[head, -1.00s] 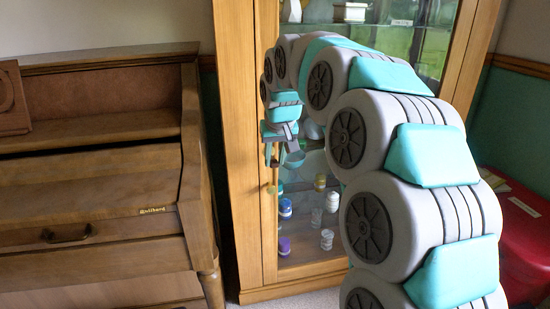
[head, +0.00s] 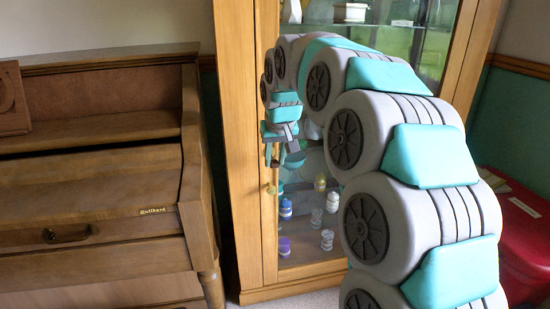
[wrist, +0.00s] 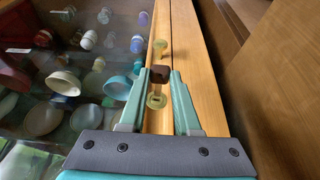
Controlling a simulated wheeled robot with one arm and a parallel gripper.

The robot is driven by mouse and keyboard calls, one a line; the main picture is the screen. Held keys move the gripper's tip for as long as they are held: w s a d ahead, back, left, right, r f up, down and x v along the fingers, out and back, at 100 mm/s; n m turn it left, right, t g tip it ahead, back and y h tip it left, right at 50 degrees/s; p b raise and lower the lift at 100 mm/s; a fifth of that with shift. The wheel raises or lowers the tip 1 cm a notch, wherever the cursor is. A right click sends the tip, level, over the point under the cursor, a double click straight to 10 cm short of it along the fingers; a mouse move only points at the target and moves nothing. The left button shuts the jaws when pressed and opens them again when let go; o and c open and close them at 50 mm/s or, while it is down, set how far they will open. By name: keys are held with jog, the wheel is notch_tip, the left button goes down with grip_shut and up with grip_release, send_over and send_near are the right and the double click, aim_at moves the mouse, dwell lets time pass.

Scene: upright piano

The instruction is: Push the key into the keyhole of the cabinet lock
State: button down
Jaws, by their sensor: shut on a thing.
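My gripper (wrist: 159,76) is shut on a small dark brown block (wrist: 160,74), which looks like the key's handle. The key's shaft is not clearly visible. A round brass plate with a slot (wrist: 157,100), apparently the keyhole, shows between my fingers on the wooden door frame of the cabinet (wrist: 205,75). The block appears in front of the frame, between this plate and a brass knob (wrist: 160,46); I cannot tell whether it touches anything. In the head view my gripper (head: 271,156) is at the cabinet's left door edge, above the knob (head: 271,189). The key and plate are hidden there.
The glass cabinet (head: 239,150) holds several bottles, cups and bowls behind its pane. A brown piano (head: 90,190) stands close on the left. A red box (head: 520,240) is at the right. My arm covers part of the glass.

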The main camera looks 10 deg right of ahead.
aim_at(273, 160)
jog(key=shift+w+p, duration=0.55)
jog(key=shift+w, duration=1)
dwell(1.9)
jog(key=c, duration=0.5)
grip_release()
jog(key=shift+c, duration=0.2)
jog(key=v, duration=0.8)
jog(key=s+f+g, duration=0.2)
jog(key=s+f, duration=0.5)
jog(key=s, duration=0.7)
jog(key=s+f+g, duration=0.2)
jog(key=s+f, duration=0.4)
jog(key=s, duration=0.8)
jog(key=s+f+g, duration=0.2)
jog(key=s+f, duration=0.5)
jog(key=s, duration=0.8)
jog(key=shift+f, duration=0.35)
